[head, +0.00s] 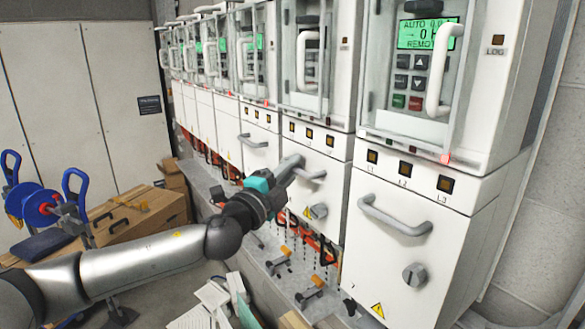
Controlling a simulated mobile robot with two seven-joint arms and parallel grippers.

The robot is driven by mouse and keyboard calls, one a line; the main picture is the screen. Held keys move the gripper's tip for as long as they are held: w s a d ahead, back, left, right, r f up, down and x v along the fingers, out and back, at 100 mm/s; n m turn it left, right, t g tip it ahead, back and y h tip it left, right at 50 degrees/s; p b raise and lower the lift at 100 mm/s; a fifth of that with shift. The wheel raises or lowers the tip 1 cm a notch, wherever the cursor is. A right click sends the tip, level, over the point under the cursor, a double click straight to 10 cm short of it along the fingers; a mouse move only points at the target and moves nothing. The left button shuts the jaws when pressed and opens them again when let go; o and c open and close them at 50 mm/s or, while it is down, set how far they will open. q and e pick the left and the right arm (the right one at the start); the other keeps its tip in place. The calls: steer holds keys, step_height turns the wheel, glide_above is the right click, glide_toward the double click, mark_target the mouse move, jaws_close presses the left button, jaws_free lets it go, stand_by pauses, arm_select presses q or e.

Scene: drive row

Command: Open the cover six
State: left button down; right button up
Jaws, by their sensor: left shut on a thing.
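A row of white drive cabinets runs from the near right to the far left. Each near cabinet has a lower front panel with a grey bar handle and an upper clear cover with a white upright handle. My left gripper (297,168) is shut on the bar handle (316,176) of the second cabinet's lower cover (322,208), counting from the right. That cover looks flush with its cabinet. The fingers hide part of the handle. I see no number that tells which cover is six. My right gripper is not in view.
The nearest cabinet's lower cover (408,255) has its own handle (395,215) and a knob (414,275). Cartons (130,215), a blue-handled reel stand (42,207) and papers (208,300) stand or lie left of the row. A grey ledge (265,255) with levers runs below the cabinets.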

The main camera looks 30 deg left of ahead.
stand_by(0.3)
arm_select(q)
step_height(320, 180, down, 16)
steer(key=b, duration=1.3)
steer(key=shift+b, duration=0.4)
steer(key=c, duration=1.2)
jaws_free()
steer(key=shift+o, duration=0.2)
steer(key=s+f+b, duration=0.1)
steer(key=s+f, duration=0.1)
steer(key=s, duration=1.3)
steer(key=shift+f+b, duration=0.35)
steer(key=shift+b, duration=0.05)
